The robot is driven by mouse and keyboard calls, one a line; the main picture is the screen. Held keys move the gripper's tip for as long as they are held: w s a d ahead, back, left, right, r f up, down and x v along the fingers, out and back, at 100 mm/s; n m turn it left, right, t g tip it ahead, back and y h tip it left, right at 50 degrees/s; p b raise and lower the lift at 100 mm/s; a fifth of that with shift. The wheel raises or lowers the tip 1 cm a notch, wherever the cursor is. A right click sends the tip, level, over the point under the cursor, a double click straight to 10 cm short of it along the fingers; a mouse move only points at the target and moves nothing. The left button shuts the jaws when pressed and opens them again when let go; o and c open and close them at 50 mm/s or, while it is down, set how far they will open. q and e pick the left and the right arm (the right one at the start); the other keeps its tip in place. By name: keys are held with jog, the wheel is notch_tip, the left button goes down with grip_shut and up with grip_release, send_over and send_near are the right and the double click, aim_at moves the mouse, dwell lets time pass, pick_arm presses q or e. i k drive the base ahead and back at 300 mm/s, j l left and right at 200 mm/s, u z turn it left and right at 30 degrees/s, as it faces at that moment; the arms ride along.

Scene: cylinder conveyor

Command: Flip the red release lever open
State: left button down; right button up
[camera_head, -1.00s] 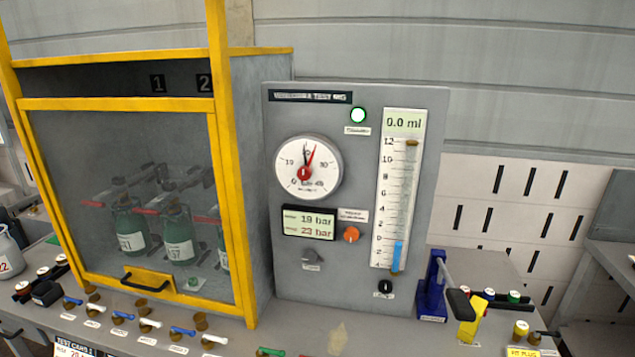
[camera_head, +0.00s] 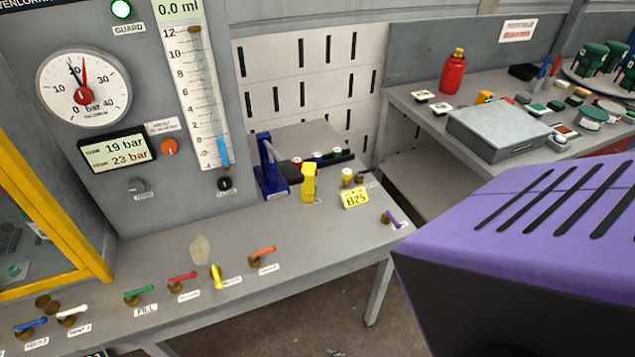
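A small red lever (camera_head: 182,278) sits on the front part of the grey bench (camera_head: 330,226), in a row of coloured levers. It lies roughly level, slanting up to the right from its brass-coloured base. A small white label is in front of it, too small to read. A green lever (camera_head: 139,292) marked FILL is to its left and a yellow lever (camera_head: 216,277) to its right. Neither of my grippers is in view.
An orange lever (camera_head: 262,252) and a purple lever (camera_head: 392,218) are farther right. The grey gauge panel (camera_head: 110,215) stands behind the row. A large purple slotted body (camera_head: 520,225) fills the lower right and hides what lies behind it.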

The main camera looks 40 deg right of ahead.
aim_at(172, 282)
jog(key=k+l, duration=0.2)
jog(key=l, duration=0.2)
jog(key=k+l, duration=0.2)
jog(key=l, duration=0.2)
jog(key=k+l, duration=0.2)
jog(key=l, duration=0.2)
jog(key=k+l, duration=0.2)
jog(key=l, duration=0.15)
jog(key=k+l+z, duration=0.1)
jog(key=l, duration=0.3)
jog(key=k+l, duration=0.3)
jog(key=l, duration=0.1)
